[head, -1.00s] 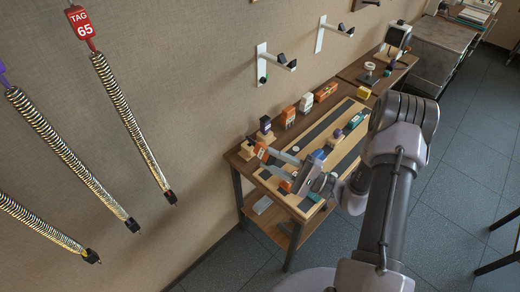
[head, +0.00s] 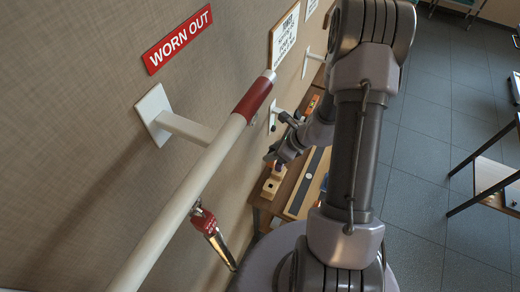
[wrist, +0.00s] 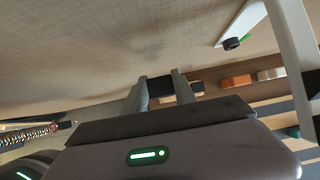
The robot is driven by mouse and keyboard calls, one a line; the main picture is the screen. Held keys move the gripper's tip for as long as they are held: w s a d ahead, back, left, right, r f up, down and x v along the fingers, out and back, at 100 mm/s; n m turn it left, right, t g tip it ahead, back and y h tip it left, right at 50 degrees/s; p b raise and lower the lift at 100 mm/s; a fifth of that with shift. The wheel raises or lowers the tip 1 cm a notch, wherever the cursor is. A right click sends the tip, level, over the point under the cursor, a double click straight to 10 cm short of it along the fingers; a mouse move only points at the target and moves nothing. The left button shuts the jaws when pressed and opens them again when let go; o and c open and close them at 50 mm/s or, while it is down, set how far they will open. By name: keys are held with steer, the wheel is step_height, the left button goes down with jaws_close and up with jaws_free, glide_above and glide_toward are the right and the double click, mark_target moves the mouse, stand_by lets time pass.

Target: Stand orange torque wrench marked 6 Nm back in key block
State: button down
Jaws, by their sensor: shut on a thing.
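My gripper (wrist: 161,84) is in the middle of the wrist view, its two grey fingers shut on a dark thing (wrist: 161,91). Only a small dark part of that thing shows, so I cannot read a mark or tell its orange colour. In the head view my gripper (head: 284,150) hangs above the near end of the wooden bench (head: 288,186), close to the wall. A pale wooden block (head: 271,187) with a dark top stands on the bench below it. I cannot tell whether this is the key block.
A white rail with a red band (head: 200,180) crosses the head view on a wall bracket (head: 155,115), left of my gripper. Orange and pale items (wrist: 236,81) stand along the bench.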

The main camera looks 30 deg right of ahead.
steer(key=shift+s+d, duration=0.15)
steer(key=shift+s, duration=0.05)
step_height(320, 180, down, 12)
steer(key=b, duration=1.3)
steer(key=shift+r, duration=0.1)
steer(key=shift+b, duration=0.45)
stand_by(0.3)
steer(key=shift+f+b, duration=2.6)
steer(key=shift+b, duration=0.05)
steer(key=c, duration=0.9)
jaws_free()
steer(key=shift+r, duration=0.1)
